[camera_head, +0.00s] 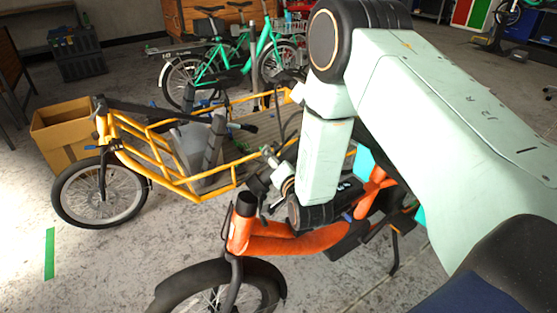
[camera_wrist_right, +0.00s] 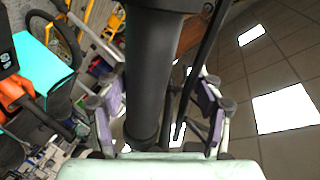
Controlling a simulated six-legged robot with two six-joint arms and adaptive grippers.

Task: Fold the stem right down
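The orange bike (camera_head: 290,242) stands in front of me in the head view, with a short black stem base (camera_head: 245,202) at its head tube. The rest of its stem is largely hidden behind my right arm there. My right gripper (camera_head: 282,172) is low beside the bike, partly hidden by my wrist. In the right wrist view, a thick black tube (camera_wrist_right: 153,75), seemingly the stem, runs between the two purple-padded fingers of the gripper (camera_wrist_right: 160,105). The fingers are spread, with a gap on the tube's right side; contact is unclear. My left gripper is out of view.
A green bike (camera_head: 222,65) is farther back. Thin black cables or bars (camera_wrist_right: 205,60) pass near the right finger.

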